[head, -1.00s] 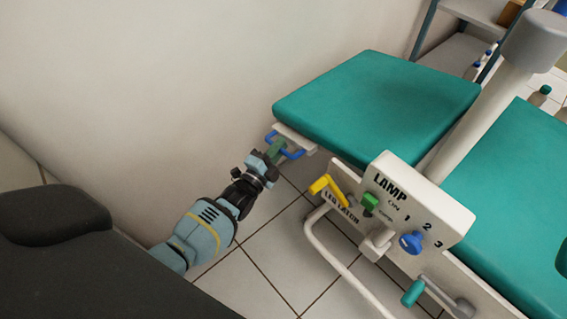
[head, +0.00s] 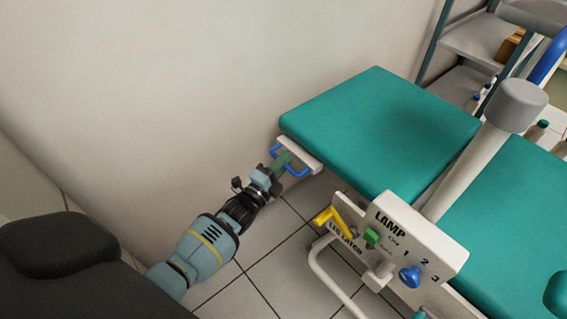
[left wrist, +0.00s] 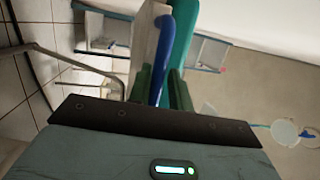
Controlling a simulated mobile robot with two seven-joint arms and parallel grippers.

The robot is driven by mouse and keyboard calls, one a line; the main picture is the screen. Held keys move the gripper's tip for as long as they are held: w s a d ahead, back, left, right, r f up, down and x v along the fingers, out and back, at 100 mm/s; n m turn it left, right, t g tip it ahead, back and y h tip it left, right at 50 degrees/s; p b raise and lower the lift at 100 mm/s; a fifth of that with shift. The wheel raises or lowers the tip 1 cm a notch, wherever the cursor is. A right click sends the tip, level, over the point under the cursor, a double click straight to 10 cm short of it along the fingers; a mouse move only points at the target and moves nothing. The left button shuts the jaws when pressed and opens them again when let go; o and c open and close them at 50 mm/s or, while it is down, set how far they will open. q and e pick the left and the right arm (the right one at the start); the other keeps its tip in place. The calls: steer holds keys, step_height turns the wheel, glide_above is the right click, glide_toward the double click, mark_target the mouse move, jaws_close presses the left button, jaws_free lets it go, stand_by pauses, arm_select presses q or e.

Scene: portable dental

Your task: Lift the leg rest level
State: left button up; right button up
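The leg rest (head: 380,125) is a teal pad at the end of the chair, close to the wall. A blue handle (head: 297,172) sticks out from the pale plate at its outer end. My left gripper (head: 283,163) is at this handle. In the left wrist view the blue handle (left wrist: 165,65) passes between the green fingers (left wrist: 162,88), which are closed around it. The teal pad edge (left wrist: 190,35) rises just beyond them. The leg rest looks near level, though its exact angle is hard to tell. My right gripper is out of view.
A yellow latch lever (head: 335,217) and a lamp panel (head: 405,235) with green and blue controls stand beside the leg rest. The teal seat (head: 510,210) and a pale post (head: 465,165) are at right. Tiled floor (head: 265,240) below is open.

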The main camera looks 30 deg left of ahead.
arm_select(q)
steer(key=shift+o, duration=1.2)
steer(key=shift+r, duration=0.25)
steer(key=shift+o, duration=0.2)
steer(key=shift+f, duration=0.1)
steer(key=shift+s, duration=0.1)
steer(key=p+v, duration=0.1)
steer(key=v, duration=0.6)
steer(key=shift+s+p, duration=0.25)
steer(key=shift+p, duration=0.1)
steer(key=shift+f, duration=0.1)
